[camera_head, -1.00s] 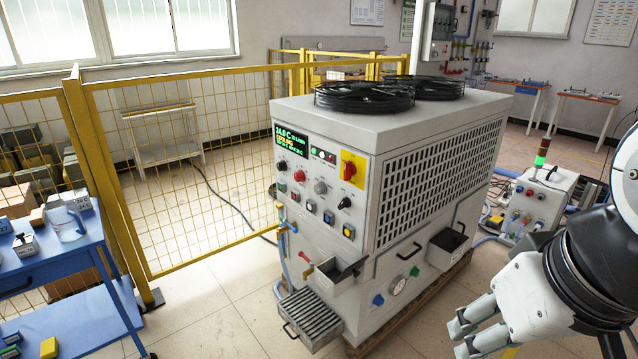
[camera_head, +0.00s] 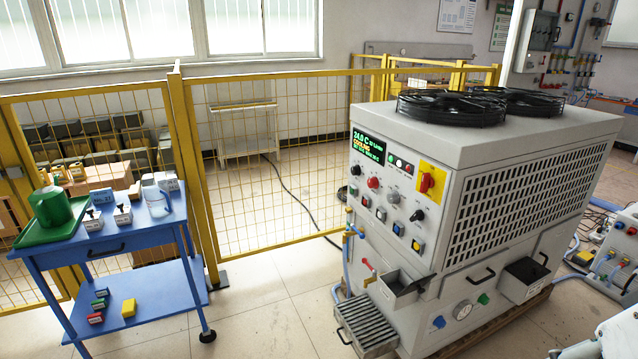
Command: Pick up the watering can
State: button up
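A green can-shaped vessel (camera_head: 52,206), which looks like the watering can, stands upright at the left of the blue cart's top. It is on a green tray (camera_head: 40,235) at the cart's left end. Its spout is not clear from here. My gripper (camera_head: 560,353) shows only as a pale sliver at the bottom right edge, cut off by the frame. It is far from the cart, on the other side of the big machine, and whether it is open cannot be seen.
The blue cart (camera_head: 150,247) also holds a clear jug (camera_head: 157,202) and small labelled boxes; coloured blocks lie on its lower shelf. A yellow mesh fence (camera_head: 270,172) stands behind. The grey machine (camera_head: 480,230) fills the right. Floor between cart and machine is clear.

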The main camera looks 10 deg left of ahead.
aim_at(51, 206)
jog(key=u, duration=1.9)
jog(key=i+l+u, duration=0.25)
jog(key=i+l, duration=0.75)
jog(key=i, duration=0.3)
jog(key=i+l+u, duration=0.25)
jog(key=i+l, duration=1)
